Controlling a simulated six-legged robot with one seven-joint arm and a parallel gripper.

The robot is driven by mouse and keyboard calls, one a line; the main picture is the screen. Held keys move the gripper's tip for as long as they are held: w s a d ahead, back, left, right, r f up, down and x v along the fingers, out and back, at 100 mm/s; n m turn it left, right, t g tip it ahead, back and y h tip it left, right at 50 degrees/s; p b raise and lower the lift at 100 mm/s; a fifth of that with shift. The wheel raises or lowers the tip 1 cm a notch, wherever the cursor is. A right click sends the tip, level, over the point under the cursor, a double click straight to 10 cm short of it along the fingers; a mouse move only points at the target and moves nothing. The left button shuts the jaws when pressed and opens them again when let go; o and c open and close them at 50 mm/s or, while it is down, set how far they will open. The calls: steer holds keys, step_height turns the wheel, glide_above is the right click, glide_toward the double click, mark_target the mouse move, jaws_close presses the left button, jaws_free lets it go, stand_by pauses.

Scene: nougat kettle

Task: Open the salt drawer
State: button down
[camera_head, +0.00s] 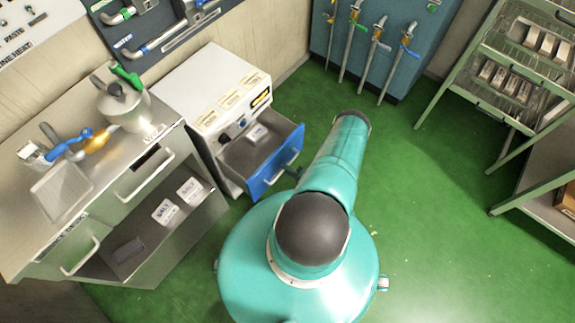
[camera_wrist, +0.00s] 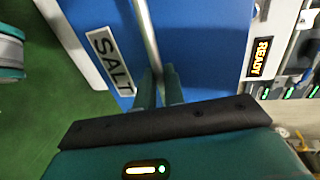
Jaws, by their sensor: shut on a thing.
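The salt drawer (camera_head: 272,172) has a blue front and stands well pulled out of the white cabinet, its inside showing with a small pale item (camera_head: 257,133) in it. In the wrist view its blue front (camera_wrist: 205,45) fills the top, with a white SALT label (camera_wrist: 108,61) and a metal bar handle (camera_wrist: 147,35). My gripper (camera_wrist: 159,75) is shut on the handle, a finger on either side of the bar. In the head view my teal arm mostly hides the gripper.
The white cabinet (camera_head: 208,85) stands against the wall. A counter (camera_head: 35,225) with a kettle (camera_head: 123,105) and shelf packets is at left. A green rack (camera_head: 455,85) stands at right. Green floor (camera_head: 425,190) between is clear.

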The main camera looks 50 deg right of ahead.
steer(key=shift+a, duration=0.1)
steer(key=c, duration=1.5)
jaws_free()
steer(key=v, duration=1.4)
